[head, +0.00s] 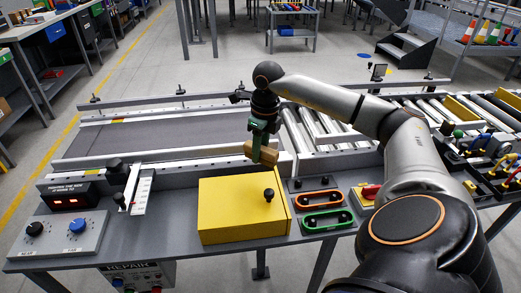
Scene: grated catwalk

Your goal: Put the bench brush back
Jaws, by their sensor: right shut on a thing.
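My right gripper (264,123) hangs from the arm that comes in from the right. It is shut on the bench brush (263,153), of which a tan block shows just below the fingers. The brush is held above the back edge of the yellow box, near its right end, and seems clear of it. Its bristles are too small to make out, and part of it is hidden by the gripper. My left gripper is out of view.
The yellow box (236,215) with a black knob stands on the grey bench. A dial panel (58,236) and a red display (72,200) stand left. A belt (160,138) and rollers (340,127) run behind.

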